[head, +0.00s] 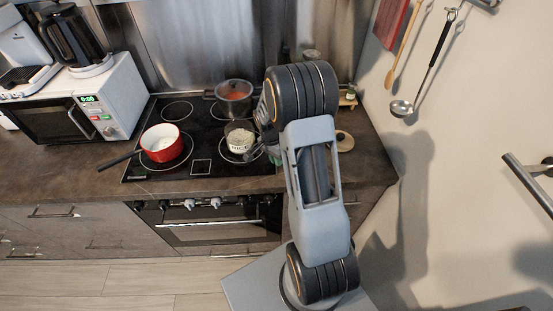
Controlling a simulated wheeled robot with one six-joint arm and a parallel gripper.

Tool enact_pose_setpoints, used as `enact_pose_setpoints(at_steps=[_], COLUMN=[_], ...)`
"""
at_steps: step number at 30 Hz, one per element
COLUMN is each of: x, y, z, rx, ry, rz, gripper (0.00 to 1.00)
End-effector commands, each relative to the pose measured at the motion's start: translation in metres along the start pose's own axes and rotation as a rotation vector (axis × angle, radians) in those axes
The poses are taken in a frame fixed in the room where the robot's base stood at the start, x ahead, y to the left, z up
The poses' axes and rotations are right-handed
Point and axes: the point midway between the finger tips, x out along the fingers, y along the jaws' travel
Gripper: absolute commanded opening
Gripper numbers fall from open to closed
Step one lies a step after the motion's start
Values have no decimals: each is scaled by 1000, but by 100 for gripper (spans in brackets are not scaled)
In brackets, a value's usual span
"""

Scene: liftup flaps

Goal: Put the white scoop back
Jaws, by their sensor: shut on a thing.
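My gripper (262,148) is mostly hidden behind my own arm, low over the right side of the stove. It is shut on what seems to be the white scoop, close beside the rice container. The scoop itself is hidden or too small to make out clearly. The rice container (240,143) is round, labelled RICE, and holds white grains. It stands on the right part of the black cooktop, just left of my gripper. I cannot tell whether the scoop touches it.
A grey pot (233,99) with red contents is at the back. A microwave (90,105) stands left. A ladle (402,108) hangs on the right wall.

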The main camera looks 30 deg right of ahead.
Motion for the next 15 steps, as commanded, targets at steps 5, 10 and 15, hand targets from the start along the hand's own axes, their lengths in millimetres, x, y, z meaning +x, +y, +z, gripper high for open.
enact_pose_setpoints(at_steps=[5,10,15], x=[10,10,13], y=[-2,-2,-3], z=[1,1,1], rx=[0,0,0], ry=[0,1,1], rz=[-1,-2,-1], gripper=[0,0,0])
